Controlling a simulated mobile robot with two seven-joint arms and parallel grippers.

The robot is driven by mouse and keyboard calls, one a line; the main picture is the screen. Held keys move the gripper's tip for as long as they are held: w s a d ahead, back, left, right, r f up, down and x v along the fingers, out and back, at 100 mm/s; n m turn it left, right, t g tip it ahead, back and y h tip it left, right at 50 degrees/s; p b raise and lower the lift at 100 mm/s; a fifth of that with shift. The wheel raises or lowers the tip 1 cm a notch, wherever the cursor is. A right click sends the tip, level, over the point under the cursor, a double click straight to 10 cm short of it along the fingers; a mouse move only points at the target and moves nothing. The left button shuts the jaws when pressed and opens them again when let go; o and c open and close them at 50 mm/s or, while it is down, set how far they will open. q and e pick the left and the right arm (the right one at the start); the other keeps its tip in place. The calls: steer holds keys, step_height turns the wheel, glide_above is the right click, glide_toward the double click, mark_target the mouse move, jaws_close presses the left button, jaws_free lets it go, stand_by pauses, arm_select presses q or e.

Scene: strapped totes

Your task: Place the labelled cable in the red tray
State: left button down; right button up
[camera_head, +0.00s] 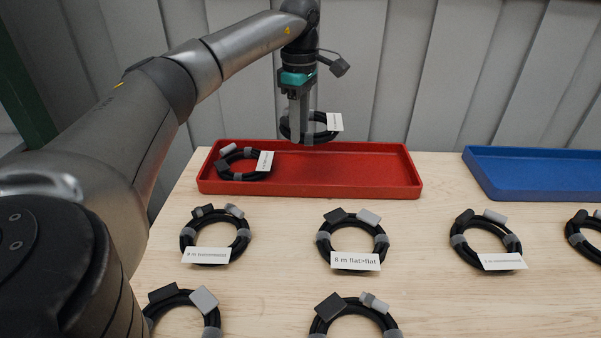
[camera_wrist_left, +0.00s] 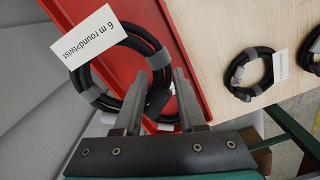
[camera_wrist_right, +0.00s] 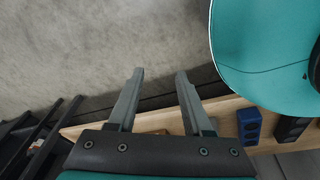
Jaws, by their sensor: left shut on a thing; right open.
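My left gripper (camera_head: 301,112) is shut on a coiled black cable (camera_head: 326,131) with a white label, held above the middle of the red tray (camera_head: 330,172). In the left wrist view the held cable (camera_wrist_left: 93,79) sits between the fingers (camera_wrist_left: 160,105), its label reading "6 m round>twist". Another labelled cable coil (camera_head: 238,174) lies in the tray's left end. My right gripper (camera_wrist_right: 155,98) is open and empty in the right wrist view, away from the cables; the head view does not show it.
Several coiled cables lie on the wooden table in front of the tray, among them one labelled "8 m flat>flat" (camera_head: 352,240). A blue tray (camera_head: 535,174) stands at the right. The red tray's middle and right are clear. A grey panelled wall is behind.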

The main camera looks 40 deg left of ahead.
arm_select(q)
step_height(320, 180, down, 6)
steer(key=shift+f+b, duration=0.2)
steer(key=shift+b, duration=0.8)
steer(key=shift+f+b, duration=0.65)
steer(key=shift+f, duration=1.65)
arm_select(e)
steer(key=w+a+r, duration=0.4)
steer(key=w+r, duration=0.1)
steer(key=shift+r+y, duration=0.3)
steer(key=shift+r, duration=0.1)
arm_select(q)
steer(key=c, duration=0.8)
jaws_free()
steer(key=shift+f, duration=0.1)
steer(key=shift+o, duration=0.2)
arm_select(e)
steer(key=shift+f, duration=0.1)
